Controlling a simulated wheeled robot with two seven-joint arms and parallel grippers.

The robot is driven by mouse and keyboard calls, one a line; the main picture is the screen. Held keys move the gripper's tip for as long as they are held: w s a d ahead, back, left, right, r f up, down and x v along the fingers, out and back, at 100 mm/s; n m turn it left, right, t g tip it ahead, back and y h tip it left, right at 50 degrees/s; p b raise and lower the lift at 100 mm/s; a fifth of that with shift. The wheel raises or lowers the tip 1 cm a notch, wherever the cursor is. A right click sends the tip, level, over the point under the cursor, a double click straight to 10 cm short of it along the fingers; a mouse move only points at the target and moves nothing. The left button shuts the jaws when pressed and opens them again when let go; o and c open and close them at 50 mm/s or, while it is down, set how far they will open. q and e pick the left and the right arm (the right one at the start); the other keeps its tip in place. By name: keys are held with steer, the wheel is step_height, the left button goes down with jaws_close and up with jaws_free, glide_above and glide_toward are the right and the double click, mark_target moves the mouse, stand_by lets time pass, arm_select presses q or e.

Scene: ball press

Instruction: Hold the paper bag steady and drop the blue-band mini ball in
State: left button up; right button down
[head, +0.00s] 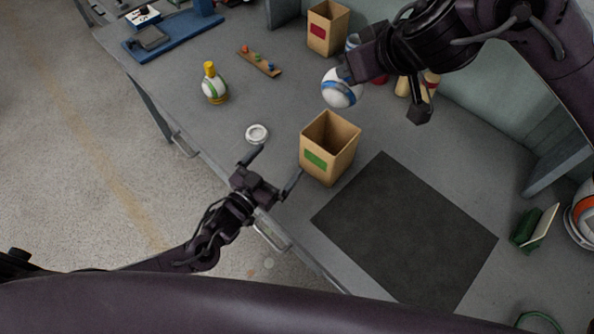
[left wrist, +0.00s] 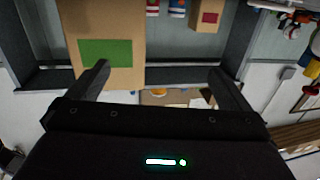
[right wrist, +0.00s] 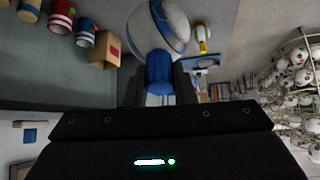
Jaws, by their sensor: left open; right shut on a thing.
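The open-topped tan paper bag (head: 318,168) with a green label stands upright on the grey table in the head view. It also shows in the left wrist view (left wrist: 105,20), its label overlapping the left finger. My left gripper (head: 277,166) is open at the table's front edge, just left of the bag, with no clear contact. My right gripper (head: 347,74) is shut on the white mini ball with a blue band (head: 341,88) and holds it above and slightly behind the bag. The ball fills the space beyond the fingers in the right wrist view (right wrist: 158,28).
A second bag with a red label (head: 322,36) stands at the back. A dark mat (head: 405,230) lies bare at right.

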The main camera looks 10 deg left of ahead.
arm_select(q)
steer(key=s+d+r+m+h, duration=0.1)
steer(key=s+d+r+h, duration=0.15)
steer(key=d, duration=0.35)
glide_toward(341, 129)
steer(key=shift+g+y, duration=0.35)
steer(key=shift+g, duration=0.05)
steer(key=x, duration=0.3)
steer(key=r+x, duration=0.1)
steer(key=x, duration=0.1)
steer(key=shift+s+d, duration=0.1)
